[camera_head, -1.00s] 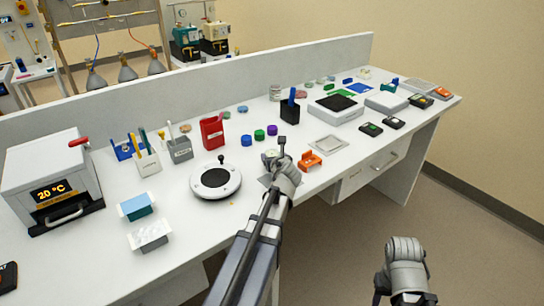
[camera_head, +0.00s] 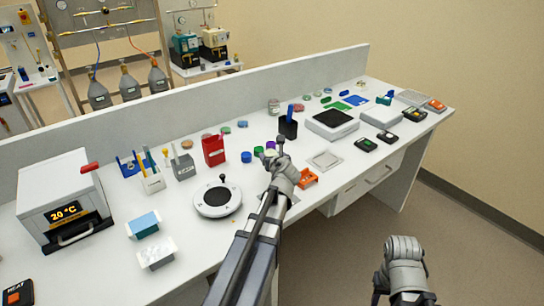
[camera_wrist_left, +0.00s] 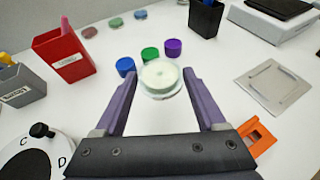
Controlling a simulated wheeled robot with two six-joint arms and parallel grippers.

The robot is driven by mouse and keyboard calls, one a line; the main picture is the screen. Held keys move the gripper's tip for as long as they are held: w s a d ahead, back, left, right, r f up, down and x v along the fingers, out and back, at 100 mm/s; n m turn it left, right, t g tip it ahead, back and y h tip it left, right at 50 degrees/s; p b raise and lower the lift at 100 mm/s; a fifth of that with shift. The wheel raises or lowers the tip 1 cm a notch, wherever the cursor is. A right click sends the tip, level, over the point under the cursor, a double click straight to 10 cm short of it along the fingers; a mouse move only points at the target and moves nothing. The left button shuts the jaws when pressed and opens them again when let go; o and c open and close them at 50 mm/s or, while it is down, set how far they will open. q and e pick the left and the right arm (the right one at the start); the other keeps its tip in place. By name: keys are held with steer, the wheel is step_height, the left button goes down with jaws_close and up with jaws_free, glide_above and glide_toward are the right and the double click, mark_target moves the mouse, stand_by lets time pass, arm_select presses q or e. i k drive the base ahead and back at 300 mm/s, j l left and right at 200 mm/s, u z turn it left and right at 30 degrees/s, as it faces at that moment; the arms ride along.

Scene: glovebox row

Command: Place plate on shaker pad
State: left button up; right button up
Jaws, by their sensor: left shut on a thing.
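A round clear dish with a pale top, which looks like the plate (camera_wrist_left: 160,77), sits between the fingertips of my left gripper (camera_wrist_left: 161,78) in the left wrist view. The fingers are shut on its sides. I cannot tell whether it touches the bench. In the head view my left gripper (camera_head: 279,153) is over the bench's front middle, and its wrist hides most of the dish. A white box with a black top pad, likely the shaker pad (camera_head: 332,121), stands farther back to the right, apart from the gripper. My right gripper's fingers are not visible.
Blue (camera_wrist_left: 125,66), green (camera_wrist_left: 150,54) and purple (camera_wrist_left: 173,48) caps lie just beyond the dish. A square metal tray (camera_head: 325,160) and orange holder (camera_head: 307,178) lie right. A round white device (camera_head: 216,211) is left.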

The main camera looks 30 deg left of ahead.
mark_target(333, 117)
steer(key=i+l, duration=0.15)
steer(key=i, duration=0.35)
steer(key=i+l, duration=0.1)
steer(key=i, duration=0.4)
steer(key=i+l, duration=0.15)
steer(key=i, duration=0.3)
